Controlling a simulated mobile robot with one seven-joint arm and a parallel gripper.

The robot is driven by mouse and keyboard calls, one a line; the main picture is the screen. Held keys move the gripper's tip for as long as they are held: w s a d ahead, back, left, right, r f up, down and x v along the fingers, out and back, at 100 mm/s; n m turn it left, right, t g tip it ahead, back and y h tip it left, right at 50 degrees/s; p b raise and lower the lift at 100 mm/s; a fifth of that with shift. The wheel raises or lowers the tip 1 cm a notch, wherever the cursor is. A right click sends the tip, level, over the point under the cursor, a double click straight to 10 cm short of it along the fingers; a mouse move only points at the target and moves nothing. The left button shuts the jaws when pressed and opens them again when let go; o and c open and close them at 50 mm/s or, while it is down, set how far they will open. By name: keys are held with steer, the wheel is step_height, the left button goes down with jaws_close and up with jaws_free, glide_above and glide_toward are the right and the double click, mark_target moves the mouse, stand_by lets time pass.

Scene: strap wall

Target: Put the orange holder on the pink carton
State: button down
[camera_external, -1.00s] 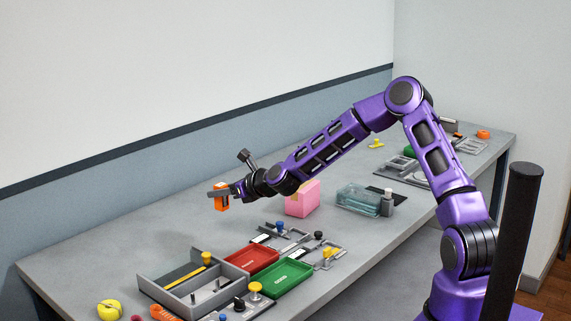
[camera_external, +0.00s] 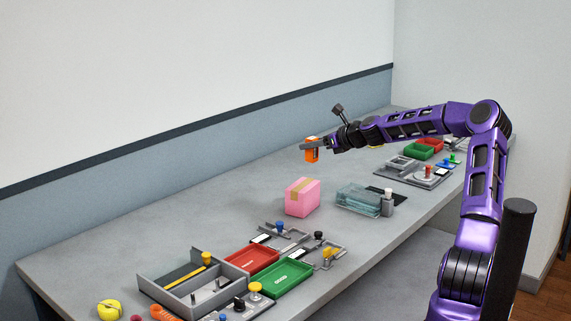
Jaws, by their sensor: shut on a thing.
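The orange holder (camera_external: 312,153) is a small upright block held in my gripper (camera_external: 308,148). My gripper is shut on it and holds it in the air, above and a little behind the pink carton in the picture. The pink carton (camera_external: 301,203) stands on the grey bench with a tan tape strip across its top. Its top is bare and in full view. The holder and the carton are apart, with a clear gap between them.
In front are metal fixtures (camera_external: 290,240), a red tray (camera_external: 250,259), a green tray (camera_external: 284,278) and a grey divided tray (camera_external: 180,290). The bench left of the carton is clear.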

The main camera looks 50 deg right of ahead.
step_height(320, 180, down, 8)
steer(key=shift+f+b, duration=0.1)
steer(key=shift+b, duration=0.45)
steer(key=shift+f, duration=0.1)
steer(key=c, duration=0.5)
jaws_free()
steer(key=p+v, duration=0.1)
steer(key=v, duration=1.1)
